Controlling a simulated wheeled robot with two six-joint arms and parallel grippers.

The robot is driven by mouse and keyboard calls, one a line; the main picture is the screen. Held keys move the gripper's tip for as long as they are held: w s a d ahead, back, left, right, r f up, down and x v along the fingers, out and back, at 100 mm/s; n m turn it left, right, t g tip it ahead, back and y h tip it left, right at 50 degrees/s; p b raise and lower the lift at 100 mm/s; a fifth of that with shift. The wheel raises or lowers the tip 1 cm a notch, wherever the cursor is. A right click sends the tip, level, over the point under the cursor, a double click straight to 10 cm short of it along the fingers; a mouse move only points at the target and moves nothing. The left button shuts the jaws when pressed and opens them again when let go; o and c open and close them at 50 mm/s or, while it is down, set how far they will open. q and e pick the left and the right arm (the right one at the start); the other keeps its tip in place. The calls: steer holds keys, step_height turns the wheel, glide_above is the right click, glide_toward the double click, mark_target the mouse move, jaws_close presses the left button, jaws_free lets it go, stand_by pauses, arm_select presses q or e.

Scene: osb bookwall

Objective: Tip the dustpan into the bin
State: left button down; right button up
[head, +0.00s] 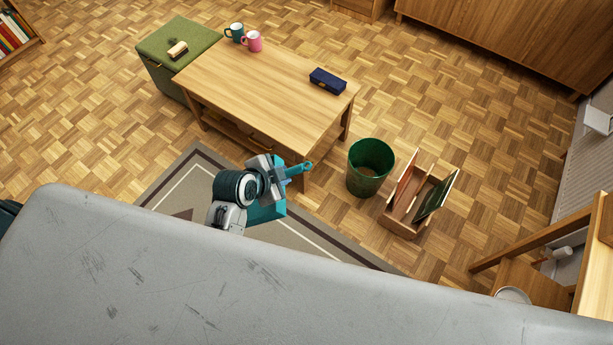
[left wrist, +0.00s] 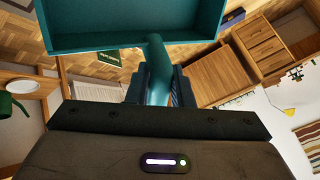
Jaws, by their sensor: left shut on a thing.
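The teal dustpan (head: 266,210) is held by my left gripper (head: 284,172), which is shut on its handle (head: 299,168). I cannot see whether anything lies in the pan. The green bin (head: 370,165) stands upright on the floor to the right of the gripper, apart from it. My right gripper is not in view.
A wooden table (head: 250,85) stands behind the gripper, with a dark blue case (head: 328,81) and two mugs on it. A wooden holder (head: 402,220) with flat items stands right of the bin. A green ottoman (head: 178,42) is at the back left. Floor beyond the bin is clear.

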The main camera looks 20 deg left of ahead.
arm_select(q)
steer(key=d+m+g+p, duration=0.1)
steer(key=m+p, duration=0.2)
steer(key=m, duration=0.1)
steer(key=s+d+f+m+g+p, duration=0.1)
steer(key=d+m+p, duration=0.1)
steer(key=m, duration=0.3)
steer(key=d+f+m+g+h+p, duration=0.1)
steer(key=d+m+p, duration=0.1)
steer(key=m+p, duration=0.2)
steer(key=shift+s+d+m, duration=0.1)
steer(key=shift+s+m, duration=0.15)
steer(key=shift+m, duration=0.25)
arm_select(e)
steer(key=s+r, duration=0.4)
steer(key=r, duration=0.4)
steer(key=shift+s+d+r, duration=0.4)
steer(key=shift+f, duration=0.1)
